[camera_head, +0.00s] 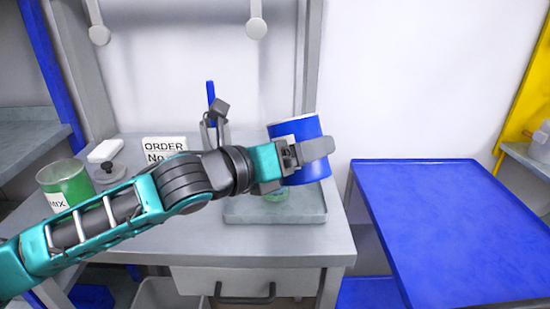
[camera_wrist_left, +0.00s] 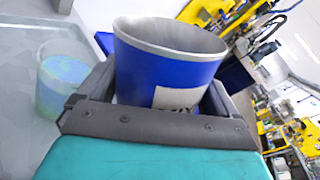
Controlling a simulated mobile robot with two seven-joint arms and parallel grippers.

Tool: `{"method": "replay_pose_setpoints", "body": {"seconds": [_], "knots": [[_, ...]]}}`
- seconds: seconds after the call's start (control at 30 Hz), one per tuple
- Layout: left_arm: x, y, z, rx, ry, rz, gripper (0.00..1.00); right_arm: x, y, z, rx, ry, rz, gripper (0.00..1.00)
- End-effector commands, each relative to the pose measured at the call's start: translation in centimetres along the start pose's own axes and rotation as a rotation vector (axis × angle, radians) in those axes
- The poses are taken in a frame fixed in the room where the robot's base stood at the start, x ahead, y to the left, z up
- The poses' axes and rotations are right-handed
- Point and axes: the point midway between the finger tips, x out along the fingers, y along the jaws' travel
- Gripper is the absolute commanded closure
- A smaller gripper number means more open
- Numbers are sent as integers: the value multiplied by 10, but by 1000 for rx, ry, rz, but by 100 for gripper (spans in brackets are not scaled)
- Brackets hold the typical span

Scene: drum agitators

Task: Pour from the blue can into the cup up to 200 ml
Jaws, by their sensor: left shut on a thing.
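My left gripper (camera_head: 308,152) is shut on the blue can (camera_head: 306,176), holding it above the grey tray (camera_head: 245,213) on the workbench. The can leans slightly in the head view. In the left wrist view the blue can (camera_wrist_left: 165,72) shows its open grey rim and a white label, but its contents are hidden. The cup (camera_head: 277,195) stands on the tray below the can, mostly hidden by my gripper and the can. In the left wrist view the cup (camera_wrist_left: 63,85) is clear and looks pale green-blue; its level marks cannot be read. My right gripper is not in view.
A green can (camera_head: 66,184) labelled MIX stands at the bench's left. Behind my arm are an order sign (camera_head: 164,147) and a grey stand with a blue upright part (camera_head: 211,92). A bare blue table (camera_head: 450,215) stands at right, beyond a gap.

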Motion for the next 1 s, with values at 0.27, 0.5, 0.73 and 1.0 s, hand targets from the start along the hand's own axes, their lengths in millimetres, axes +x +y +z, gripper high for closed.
{"method": "replay_pose_setpoints", "body": {"seconds": [0.27,0.5,0.73,1.0], "knots": [[0,1,-31,199,-43,-1,56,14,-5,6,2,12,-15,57],[2,8,-60,326,-70,-2,56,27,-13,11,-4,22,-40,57],[1,4,-66,459,-98,-1,56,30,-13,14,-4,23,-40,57],[0,2,-68,509,-110,-1,56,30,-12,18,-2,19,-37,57]]}}
